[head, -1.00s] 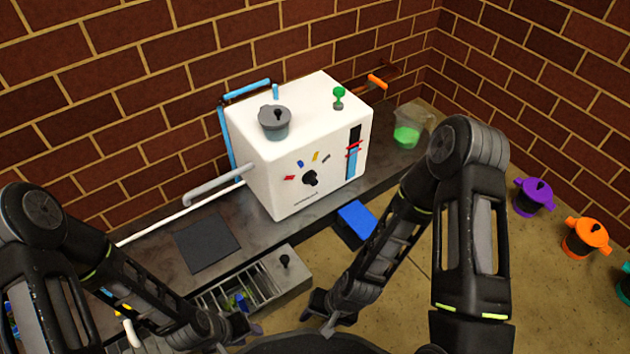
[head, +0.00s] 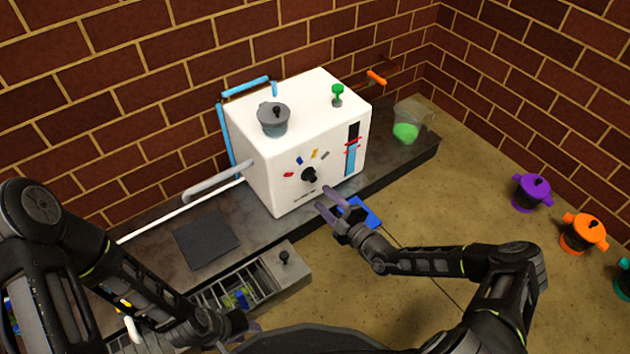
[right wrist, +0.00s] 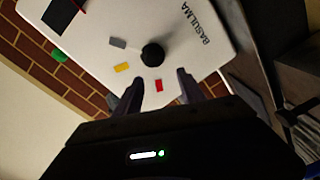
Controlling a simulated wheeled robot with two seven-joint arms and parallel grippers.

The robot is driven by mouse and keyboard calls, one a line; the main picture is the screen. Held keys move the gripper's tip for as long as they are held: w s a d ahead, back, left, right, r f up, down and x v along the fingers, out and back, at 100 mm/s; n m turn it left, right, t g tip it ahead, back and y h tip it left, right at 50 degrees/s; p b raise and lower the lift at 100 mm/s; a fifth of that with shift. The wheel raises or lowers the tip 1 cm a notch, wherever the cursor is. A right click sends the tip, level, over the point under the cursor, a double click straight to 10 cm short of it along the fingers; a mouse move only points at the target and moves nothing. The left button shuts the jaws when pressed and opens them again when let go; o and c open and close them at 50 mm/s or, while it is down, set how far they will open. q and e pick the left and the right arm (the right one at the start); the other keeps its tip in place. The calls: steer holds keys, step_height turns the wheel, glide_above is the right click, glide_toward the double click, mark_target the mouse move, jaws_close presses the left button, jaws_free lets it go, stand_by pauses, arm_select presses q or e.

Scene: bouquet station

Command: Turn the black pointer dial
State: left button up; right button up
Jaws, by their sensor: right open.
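The black pointer dial (head: 309,175) is on the front face of the white machine (head: 262,168), with red, blue, yellow and grey marks around it. My right gripper (head: 327,199) is open and empty, just in front of the machine and a little below and right of the dial. In the right wrist view the dial (right wrist: 153,54) lies beyond the two open fingertips (right wrist: 160,80), apart from them. My left gripper (head: 245,330) is low at the bottom edge, partly hidden, away from the machine; its jaws are unclear.
A blue block (head: 360,212) lies just right of my right gripper. A drawer with a metal rack (head: 232,290) and a black-knobbed panel (head: 284,257) is below the machine. A dark pad (head: 207,240) lies on the counter. A jug with green liquid (head: 407,130) stands right of the machine.

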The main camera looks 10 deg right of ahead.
mark_target(314, 181)
steer(key=shift+w+d+m+t+h, duration=0.15)
steer(key=shift+d+m+h, duration=0.2)
steer(key=shift+d, duration=0.1)
steer(key=shift+w+d+m+t+h, duration=0.15)
steer(key=shift+d+m+h, duration=0.1)
steer(key=shift+d+m, duration=0.15)
steer(key=b+x, duration=0.3)
steer(key=x, duration=0.4)
steer(key=shift+a+f, duration=0.15)
steer(key=shift+w+a, duration=0.1)
steer(key=shift+w, duration=0.2)
steer(key=shift+c, duration=0.4)
jaws_close()
